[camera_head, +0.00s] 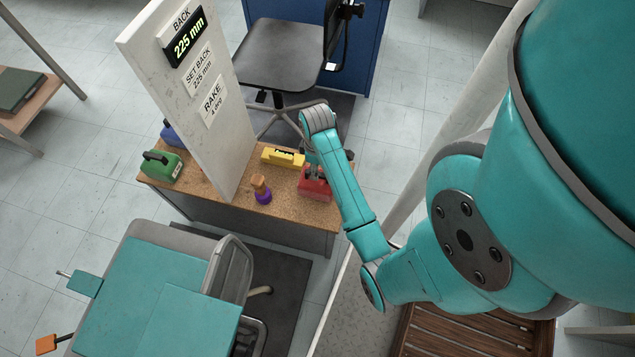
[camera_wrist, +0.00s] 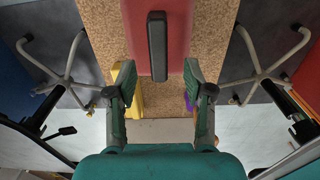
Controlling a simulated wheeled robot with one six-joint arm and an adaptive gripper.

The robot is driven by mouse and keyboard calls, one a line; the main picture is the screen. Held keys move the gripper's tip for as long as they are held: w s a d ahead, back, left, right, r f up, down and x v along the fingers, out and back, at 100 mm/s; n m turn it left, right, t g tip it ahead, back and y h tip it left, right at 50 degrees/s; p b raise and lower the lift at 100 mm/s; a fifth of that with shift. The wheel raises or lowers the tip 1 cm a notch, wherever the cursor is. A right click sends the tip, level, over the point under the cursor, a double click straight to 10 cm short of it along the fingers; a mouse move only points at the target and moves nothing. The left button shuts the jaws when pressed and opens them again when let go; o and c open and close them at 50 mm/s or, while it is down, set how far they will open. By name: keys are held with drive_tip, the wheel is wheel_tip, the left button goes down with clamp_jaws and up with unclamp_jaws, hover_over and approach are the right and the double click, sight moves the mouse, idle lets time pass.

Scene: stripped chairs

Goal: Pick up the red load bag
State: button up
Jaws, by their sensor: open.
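The red load bag (camera_head: 316,190) sits on the cork-topped bench at its right end. In the wrist view the bag (camera_wrist: 178,60) fills the upper middle, with a black bar handle (camera_wrist: 157,45) on top. My gripper (camera_wrist: 159,76) is open, with one finger on each side of the handle's line and nothing held. In the head view my gripper (camera_head: 314,168) is just over the bag and partly hides it. I cannot tell whether the fingers touch the bag.
A yellow block (camera_head: 283,157) and an orange-and-purple knobbed piece (camera_head: 262,190) stand close left of the bag. A green bag (camera_head: 161,166) and a tall white sign board (camera_head: 200,100) are farther left. A black chair (camera_head: 280,55) stands behind the bench.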

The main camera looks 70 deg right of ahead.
wheel_tip(320, 180, down, 5)
drive_tip(key=shift+s+d+r, duration=0.1)
clamp_jaws()
drive_tip(key=shift+r, duration=0.15)
idle(0.3)
